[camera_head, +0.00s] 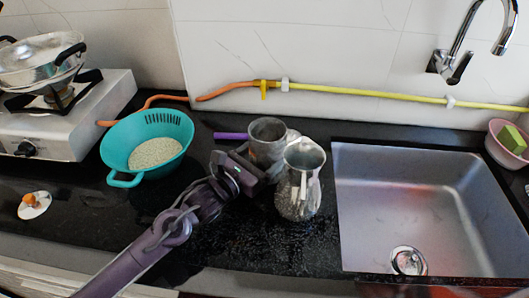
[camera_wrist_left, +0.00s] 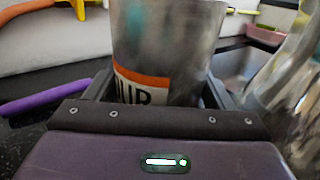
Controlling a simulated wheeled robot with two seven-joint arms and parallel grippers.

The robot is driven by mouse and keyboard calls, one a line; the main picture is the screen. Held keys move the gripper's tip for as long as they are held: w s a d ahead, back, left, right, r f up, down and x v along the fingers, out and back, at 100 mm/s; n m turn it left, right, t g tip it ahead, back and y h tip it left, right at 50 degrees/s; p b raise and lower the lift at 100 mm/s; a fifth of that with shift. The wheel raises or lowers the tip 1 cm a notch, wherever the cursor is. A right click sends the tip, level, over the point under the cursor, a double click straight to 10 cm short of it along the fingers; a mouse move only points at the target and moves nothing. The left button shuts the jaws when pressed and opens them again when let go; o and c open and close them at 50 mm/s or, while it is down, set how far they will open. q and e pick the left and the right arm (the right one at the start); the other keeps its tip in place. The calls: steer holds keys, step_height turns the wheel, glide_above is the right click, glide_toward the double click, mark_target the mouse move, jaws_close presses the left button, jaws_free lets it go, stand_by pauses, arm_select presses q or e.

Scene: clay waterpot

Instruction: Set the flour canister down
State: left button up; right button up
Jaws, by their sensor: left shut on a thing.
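The flour canister (camera_head: 267,133) is a grey, worn metal cylinder, upright, behind and to the left of a metal jug. In the left wrist view the canister (camera_wrist_left: 167,40) stands between my fingers, with part of an orange and white label showing dark letters. My left gripper (camera_head: 262,162) reaches in from the left and front and is shut on the canister. The same gripper (camera_wrist_left: 155,95) fills the lower part of the wrist view. The canister's base is hidden behind the gripper, so I cannot tell whether it touches the black counter (camera_head: 240,235). My right gripper is out of view.
The metal jug (camera_head: 298,195) stands close to the right of my gripper. The sink (camera_head: 430,205) lies farther right. A purple stick-like thing (camera_head: 229,136) is left of the canister. A teal colander (camera_head: 120,150) and gas stove (camera_head: 70,115) are left. Front counter is clear.

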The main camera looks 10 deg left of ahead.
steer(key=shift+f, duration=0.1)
arm_select(q)
steer(key=o, duration=1.4)
steer(key=shift+f, duration=0.15)
steer(key=shift+o, duration=0.2)
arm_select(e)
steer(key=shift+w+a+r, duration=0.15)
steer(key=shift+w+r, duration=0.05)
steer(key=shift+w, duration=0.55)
